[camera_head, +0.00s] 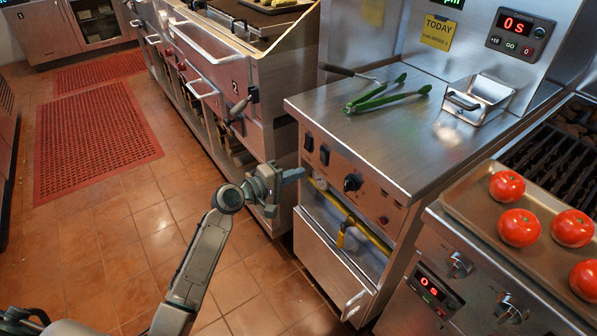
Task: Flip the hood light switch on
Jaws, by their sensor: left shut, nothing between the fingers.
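My left gripper (294,174) is shut and empty. It is in front of the steel counter unit, near the left end of its front panel. Two black rocker switches, a left one (308,142) and a right one (324,154), sit on that panel, a little above and to the right of the gripper. The gripper looks apart from both. I cannot read any label that marks one as the hood light switch, nor tell their positions. My right gripper is out of view.
Green tongs (385,95) lie on the counter (420,135). A tray (462,205) of tomatoes stands at right. Tiled floor (130,240) is open at left.

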